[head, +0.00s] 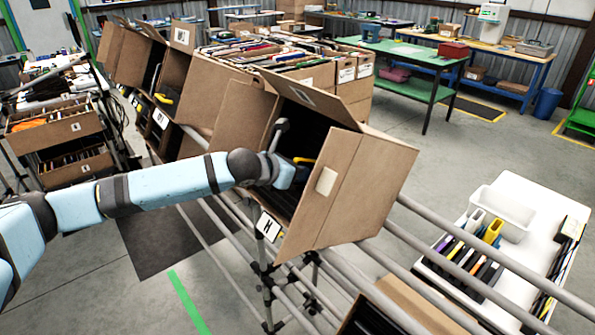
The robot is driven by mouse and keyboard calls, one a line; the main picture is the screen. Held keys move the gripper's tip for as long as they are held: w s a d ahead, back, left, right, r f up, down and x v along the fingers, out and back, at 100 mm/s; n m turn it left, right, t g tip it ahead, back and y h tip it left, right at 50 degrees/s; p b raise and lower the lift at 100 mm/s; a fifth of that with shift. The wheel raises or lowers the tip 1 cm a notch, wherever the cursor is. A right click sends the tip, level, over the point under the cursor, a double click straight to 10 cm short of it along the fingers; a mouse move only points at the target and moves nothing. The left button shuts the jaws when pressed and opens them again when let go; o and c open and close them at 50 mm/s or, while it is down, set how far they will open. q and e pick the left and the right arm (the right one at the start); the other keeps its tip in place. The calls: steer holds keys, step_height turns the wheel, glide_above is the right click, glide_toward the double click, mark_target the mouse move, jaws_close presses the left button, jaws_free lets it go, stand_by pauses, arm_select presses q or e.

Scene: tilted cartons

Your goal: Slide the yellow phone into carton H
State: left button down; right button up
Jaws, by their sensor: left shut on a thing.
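Carton H (340,190) is a tilted brown box on the pipe rack, its flaps open and a label marked H (268,227) below its opening. My left arm reaches across to this opening, with the left gripper (290,172) at the mouth of the carton. The gripper is shut on a yellow thing (304,160), which I take to be the yellow phone. Only a small yellow-orange piece of it shows against the dark inside. The fingertips and the rest of the phone are hidden by the wrist and the carton. My right gripper is out of view.
More tilted cartons (215,95) stand along the rack to the left, one with a yellow item (163,98). Grey pipes (440,225) run to the lower right. A white table (525,280) holds upright items, a yellow one (493,231) among them, and a white bin (503,210).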

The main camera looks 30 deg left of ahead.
arm_select(q)
steer(key=shift+w+d+f, duration=0.1)
steer(key=shift+w+f, duration=0.05)
steer(key=shift+w, duration=0.15)
stand_by(0.5)
steer(key=c, duration=1.2)
jaws_free()
